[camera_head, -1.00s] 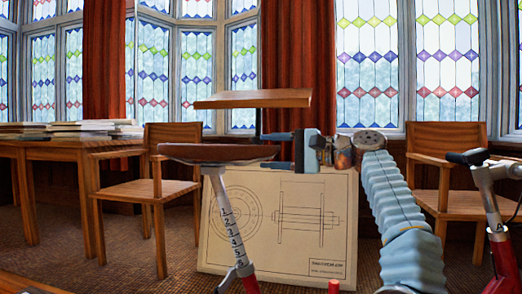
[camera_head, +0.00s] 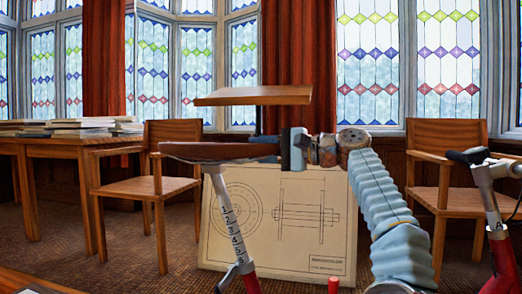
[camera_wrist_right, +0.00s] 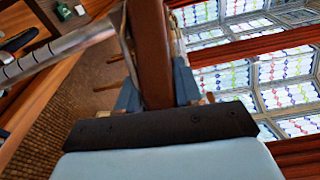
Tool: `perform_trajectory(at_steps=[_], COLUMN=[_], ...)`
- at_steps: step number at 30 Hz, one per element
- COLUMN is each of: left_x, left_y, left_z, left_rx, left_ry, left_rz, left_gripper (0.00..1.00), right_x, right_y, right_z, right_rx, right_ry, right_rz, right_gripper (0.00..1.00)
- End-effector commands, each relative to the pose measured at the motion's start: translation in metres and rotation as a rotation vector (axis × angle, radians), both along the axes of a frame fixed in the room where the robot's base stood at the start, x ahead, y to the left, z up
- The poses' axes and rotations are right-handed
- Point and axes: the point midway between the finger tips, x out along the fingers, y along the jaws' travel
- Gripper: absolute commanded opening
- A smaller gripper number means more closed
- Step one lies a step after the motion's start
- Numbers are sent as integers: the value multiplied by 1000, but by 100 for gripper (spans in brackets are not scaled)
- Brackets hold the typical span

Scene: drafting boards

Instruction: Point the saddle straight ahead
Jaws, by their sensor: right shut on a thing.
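The brown saddle (camera_head: 215,152) sits on a silver seat post (camera_head: 231,222) with number marks. In the head view its long side runs left to right. My right gripper (camera_head: 268,149) comes from the right and is shut on the saddle's right end, hiding that end. In the right wrist view the saddle (camera_wrist_right: 150,45) stands between the two blue fingers of the gripper (camera_wrist_right: 157,95), and the silver post (camera_wrist_right: 60,52) runs off to the left. The handlebar (camera_head: 470,157) and its silver stem show at the far right. My left gripper is not in view.
A drawing board (camera_head: 290,245) leans behind the post. A wooden board (camera_head: 253,96) hangs above and behind the saddle. Wooden chairs (camera_head: 150,185) (camera_head: 445,200) stand at both sides. A table with papers (camera_head: 70,127) is at the left. A red cylinder (camera_head: 333,285) shows low in front.

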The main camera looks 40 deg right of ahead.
Motion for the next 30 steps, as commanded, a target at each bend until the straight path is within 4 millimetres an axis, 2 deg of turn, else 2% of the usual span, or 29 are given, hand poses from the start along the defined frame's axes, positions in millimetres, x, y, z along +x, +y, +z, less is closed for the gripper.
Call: perform_trajectory(at_steps=[5,9,13,18,26,27,30], left_x=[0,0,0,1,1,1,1], left_y=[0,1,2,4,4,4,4], left_z=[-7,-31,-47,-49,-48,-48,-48], left_rx=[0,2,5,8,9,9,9], left_ry=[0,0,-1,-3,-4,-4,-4], left_rz=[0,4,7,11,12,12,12], left_gripper=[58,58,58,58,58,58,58], right_x=[-2,-12,-22,-26,-26,-26,-26], right_y=[2,10,19,23,22,22,22], right_z=[-3,-6,-3,2,3,3,3], right_rx=[-6,-32,-58,-72,-71,-71,-71], right_ry=[-2,-23,-44,-57,-58,-58,-57], right_rz=[-14,-100,-204,-270,-272,-272,-272], right_gripper=[0,0,0,0,0,41,55])
